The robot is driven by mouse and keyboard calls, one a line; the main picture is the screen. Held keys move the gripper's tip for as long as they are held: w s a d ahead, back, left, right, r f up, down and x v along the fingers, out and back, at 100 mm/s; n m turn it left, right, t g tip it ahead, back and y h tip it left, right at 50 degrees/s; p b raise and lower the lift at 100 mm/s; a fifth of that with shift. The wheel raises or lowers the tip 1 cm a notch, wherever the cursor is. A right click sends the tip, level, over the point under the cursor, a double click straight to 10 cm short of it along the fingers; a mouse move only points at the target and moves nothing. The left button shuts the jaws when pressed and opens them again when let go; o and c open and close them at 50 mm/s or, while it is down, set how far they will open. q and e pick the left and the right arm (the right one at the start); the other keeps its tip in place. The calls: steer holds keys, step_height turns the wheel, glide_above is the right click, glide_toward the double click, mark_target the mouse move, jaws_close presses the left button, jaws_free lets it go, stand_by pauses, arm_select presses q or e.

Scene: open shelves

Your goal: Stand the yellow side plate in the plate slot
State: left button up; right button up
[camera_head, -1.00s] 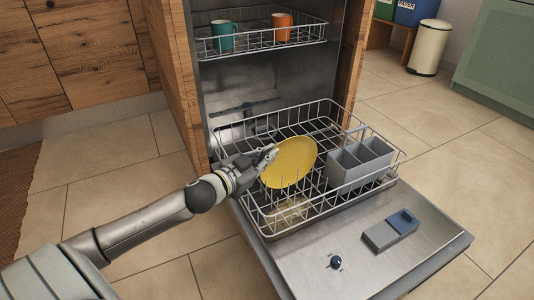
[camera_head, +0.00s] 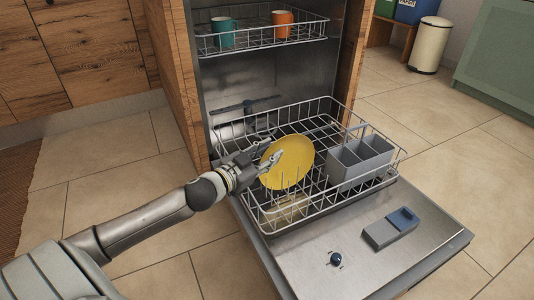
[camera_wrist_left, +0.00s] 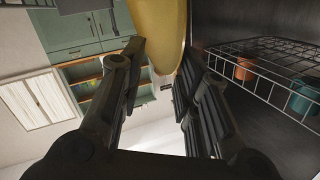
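The yellow side plate (camera_head: 290,165) stands on edge, tilted, among the tines of the lower dishwasher rack (camera_head: 330,206), left of the grey cutlery basket. Its lower edge is partly behind wires, so I cannot tell exactly which slot it sits in. My left gripper (camera_head: 268,149) is at the plate's upper left rim with its fingers spread apart. In the left wrist view the plate (camera_wrist_left: 160,25) reaches in between the two open fingers (camera_wrist_left: 162,58), with a gap showing beside it. My right gripper is in neither view.
A grey cutlery basket (camera_head: 360,160) stands at the rack's right. The upper rack (camera_head: 262,43) holds a teal mug (camera_head: 223,33) and an orange mug (camera_head: 283,23). The open door (camera_head: 310,270) lies in front, bare apart from its dispenser (camera_head: 390,228) and a dark knob (camera_head: 336,259).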

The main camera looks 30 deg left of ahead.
arm_select(q)
steer(key=s+a+r, duration=0.1)
steer(key=s+a, duration=0.1)
steer(key=s, duration=0.9)
steer(key=shift+s, duration=0.4)
stand_by(0.6)
